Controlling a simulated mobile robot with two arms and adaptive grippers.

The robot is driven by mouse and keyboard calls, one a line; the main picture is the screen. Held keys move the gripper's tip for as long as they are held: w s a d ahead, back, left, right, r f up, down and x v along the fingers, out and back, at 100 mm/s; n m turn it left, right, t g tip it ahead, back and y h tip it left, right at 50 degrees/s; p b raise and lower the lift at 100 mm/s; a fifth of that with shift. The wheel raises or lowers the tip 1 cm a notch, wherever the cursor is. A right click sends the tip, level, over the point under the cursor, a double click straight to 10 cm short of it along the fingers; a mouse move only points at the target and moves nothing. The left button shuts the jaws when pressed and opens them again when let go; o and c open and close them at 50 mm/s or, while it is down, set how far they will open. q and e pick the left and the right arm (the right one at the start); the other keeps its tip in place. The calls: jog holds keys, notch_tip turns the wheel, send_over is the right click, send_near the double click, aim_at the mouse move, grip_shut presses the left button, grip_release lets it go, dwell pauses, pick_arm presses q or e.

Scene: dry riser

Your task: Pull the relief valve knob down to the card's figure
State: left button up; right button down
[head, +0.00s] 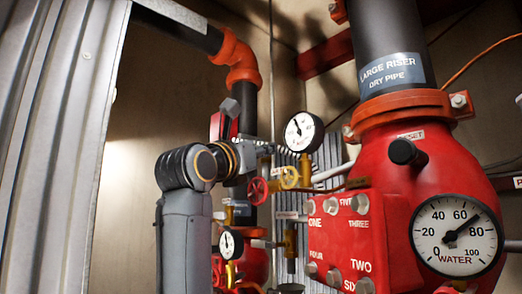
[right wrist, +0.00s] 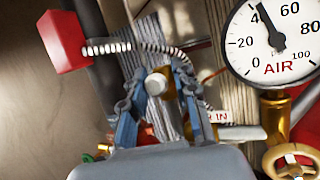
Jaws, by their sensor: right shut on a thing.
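In the right wrist view a pale round knob (right wrist: 157,83), apparently the relief valve knob, sits between the blue fingers of my right gripper (right wrist: 159,76), which is shut on it. In the head view my right gripper (head: 264,147) reaches in left of and below the AIR gauge; the knob cannot be made out there. The AIR gauge (right wrist: 274,40) shows its needle a little above 40; it also shows in the head view (head: 300,132). I cannot make out a card with a figure. My left gripper is not in view.
A red box (right wrist: 64,40) with a coiled cable is left of the knob. A red handwheel (head: 256,190) and yellow handwheel (head: 289,178) are below the AIR gauge. A numbered red panel (head: 343,240) and WATER gauge (head: 457,236) are at right.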

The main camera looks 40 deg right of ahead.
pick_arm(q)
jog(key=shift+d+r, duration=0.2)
pick_arm(e)
jog(key=shift+w+a, duration=0.15)
jog(key=shift+a, duration=0.1)
